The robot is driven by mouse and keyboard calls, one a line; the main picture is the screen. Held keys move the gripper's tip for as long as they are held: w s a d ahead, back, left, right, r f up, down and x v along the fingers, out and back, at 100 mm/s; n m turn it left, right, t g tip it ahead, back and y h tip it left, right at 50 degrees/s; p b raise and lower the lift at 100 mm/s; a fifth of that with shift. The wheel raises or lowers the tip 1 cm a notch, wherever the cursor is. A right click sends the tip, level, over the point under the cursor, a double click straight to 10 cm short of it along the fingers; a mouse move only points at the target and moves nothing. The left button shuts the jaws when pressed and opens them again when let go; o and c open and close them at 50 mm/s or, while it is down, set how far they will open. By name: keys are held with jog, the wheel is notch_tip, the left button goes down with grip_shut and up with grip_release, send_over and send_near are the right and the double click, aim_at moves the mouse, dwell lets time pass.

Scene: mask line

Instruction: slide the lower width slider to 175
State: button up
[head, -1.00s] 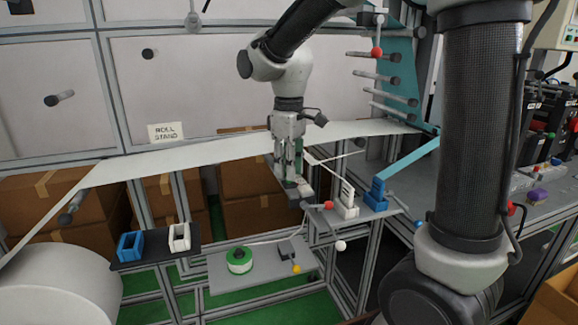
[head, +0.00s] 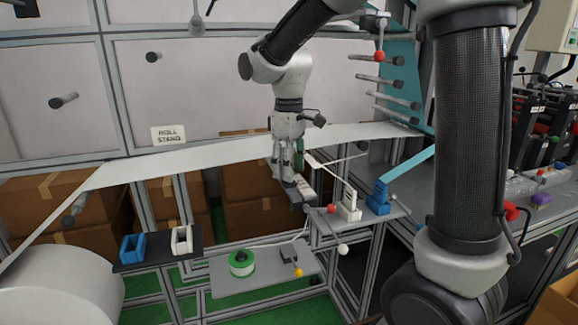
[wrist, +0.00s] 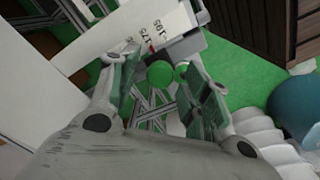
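My gripper (head: 287,176) points down over a grey rail assembly (head: 304,196) below the white web. In the wrist view the two green-padded fingers (wrist: 160,66) are apart, so the gripper is open. A round green piece (wrist: 160,73) shows between them, with a second one partly behind the right finger; I cannot tell whether either is a slider knob. A white scale plate (wrist: 150,38) with the printed numbers 175 and 195 and a red mark lies just beyond the fingertips. The slider's exact reading is not clear. No contact with the slider can be made out.
The white web (head: 200,155) runs behind my gripper. A white upright holder (head: 350,206) and a blue one (head: 379,198) stand to the right, near a red knob (head: 332,209) and a white ball-ended lever (head: 343,249). A lower shelf holds a green tape roll (head: 241,263).

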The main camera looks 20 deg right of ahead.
notch_tip(320, 180, up, 12)
dwell(0.6)
